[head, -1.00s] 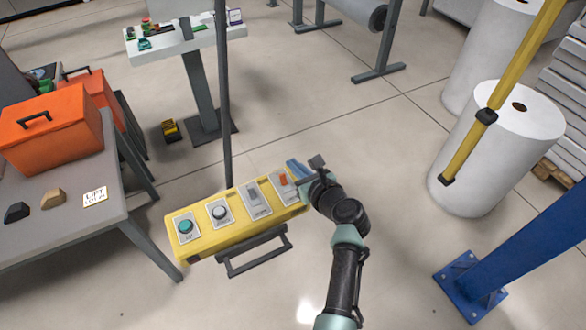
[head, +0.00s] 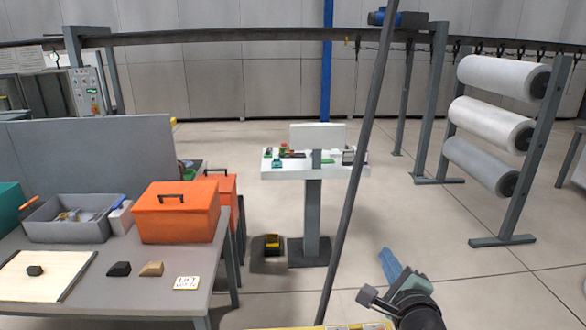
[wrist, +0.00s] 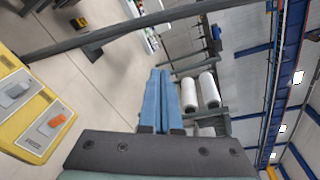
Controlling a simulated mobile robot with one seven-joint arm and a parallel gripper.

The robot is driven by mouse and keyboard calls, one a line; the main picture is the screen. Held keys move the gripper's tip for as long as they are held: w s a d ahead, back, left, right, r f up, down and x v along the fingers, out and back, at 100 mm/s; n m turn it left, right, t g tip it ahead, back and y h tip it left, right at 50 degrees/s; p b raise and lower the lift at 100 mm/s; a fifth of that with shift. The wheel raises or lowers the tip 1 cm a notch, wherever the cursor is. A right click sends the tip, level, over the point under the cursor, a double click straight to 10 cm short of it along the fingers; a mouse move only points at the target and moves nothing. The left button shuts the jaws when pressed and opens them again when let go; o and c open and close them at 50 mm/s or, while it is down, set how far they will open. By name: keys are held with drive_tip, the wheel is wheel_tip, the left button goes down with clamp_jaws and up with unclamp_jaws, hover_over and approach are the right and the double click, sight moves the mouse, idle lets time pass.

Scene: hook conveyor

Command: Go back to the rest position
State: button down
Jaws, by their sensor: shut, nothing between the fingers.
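My gripper (head: 390,266) shows at the bottom right of the head view, with its blue fingers pointing up and away. In the wrist view its blue fingers (wrist: 161,100) are together, with nothing between them. The yellow control box (wrist: 30,108) is at the left of the wrist view, with a grey switch and an orange switch in sight. Only its top edge (head: 340,327) shows at the bottom of the head view. My gripper is apart from the box, beyond its right end.
A dark slanted pole (head: 355,165) rises beside the box. A table (head: 215,265) with orange toolboxes (head: 178,212) stands left. A white stand (head: 312,205) is ahead, with a roll rack (head: 528,165) at right.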

drive_tip(key=s+a+r+n+t+b, duration=0.35)
drive_tip(key=a+r+n, duration=0.2)
drive_tip(key=r, duration=0.25)
drive_tip(key=s+a+r+n+t+b, duration=0.2)
drive_tip(key=s+a+r+n, duration=0.2)
drive_tip(key=r+n, duration=0.3)
drive_tip(key=s+a+r+n+t+b, duration=0.2)
drive_tip(key=s+a+r+n+b, duration=0.15)
drive_tip(key=a+r+n, duration=0.35)
drive_tip(key=s+a+r+n+t+b, duration=0.1)
drive_tip(key=s+a+r+n+t, duration=0.1)
drive_tip(key=s+r, duration=0.5)
drive_tip(key=s+n+t, duration=0.1)
drive_tip(key=s+n, duration=0.1)
drive_tip(key=s, duration=0.3)
drive_tip(key=shift+a+r+y+b, duration=0.15)
drive_tip(key=shift+r+y+b, duration=0.05)
drive_tip(key=shift+y+b, duration=0.15)
drive_tip(key=shift+s+n+t, duration=0.15)
drive_tip(key=shift+n+t, duration=0.1)
drive_tip(key=shift+t, duration=0.1)
